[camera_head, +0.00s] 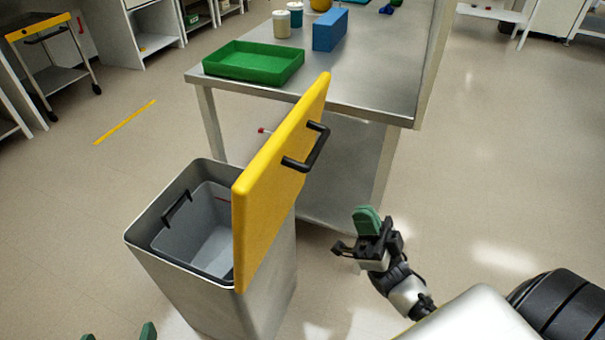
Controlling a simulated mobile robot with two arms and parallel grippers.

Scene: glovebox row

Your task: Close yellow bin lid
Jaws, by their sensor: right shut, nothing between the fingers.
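The yellow lid (268,185) stands upright along the right side of a grey metal bin (262,306), so the bin is open. A black handle (312,152) is on the lid's right face. A grey inner bucket (196,238) shows inside the bin. My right gripper (367,218) is shut and empty, to the right of the lid and below its handle, apart from both. My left gripper (118,334) shows only as two green fingertips at the bottom left edge, spaced apart. The rest of it is out of frame.
A steel table (345,88) stands just behind the bin, with a green tray (254,63), a blue box (330,30) and jars (281,24) on it. A cart (52,60) is at the far left. The floor to the right is clear.

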